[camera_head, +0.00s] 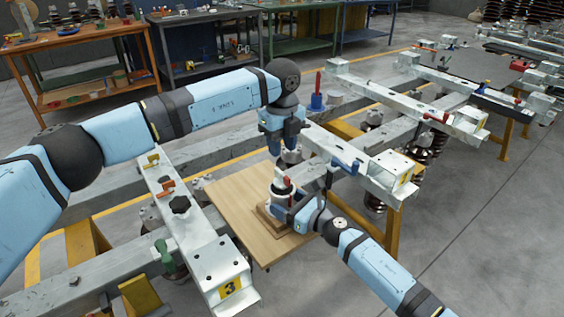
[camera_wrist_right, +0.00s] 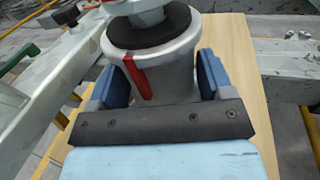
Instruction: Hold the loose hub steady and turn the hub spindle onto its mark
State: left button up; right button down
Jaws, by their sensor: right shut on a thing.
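The loose hub (camera_head: 280,190) is a grey metal cup standing on a wooden board. In the right wrist view the hub (camera_wrist_right: 175,75) has a black ring on top and a red stripe down its side. The hub spindle (camera_wrist_right: 143,12) rises from the ring, its top cut off by the picture edge. My right gripper (camera_wrist_right: 158,82) has its blue fingers on both sides of the hub and is shut on it; it also shows in the head view (camera_head: 284,205). My left gripper (camera_head: 276,150) points down above the hub; its fingertips are too small to judge.
The wooden board (camera_head: 235,205) lies between two grey metal beams (camera_head: 190,225) (camera_head: 365,160), with bare room left of the hub. A blue-and-red item (camera_head: 316,98) stands behind. A black knob (camera_head: 180,204) and a green clamp (camera_head: 163,255) sit on the left beam.

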pick_arm(q)
jog(key=shift+r, duration=1.7)
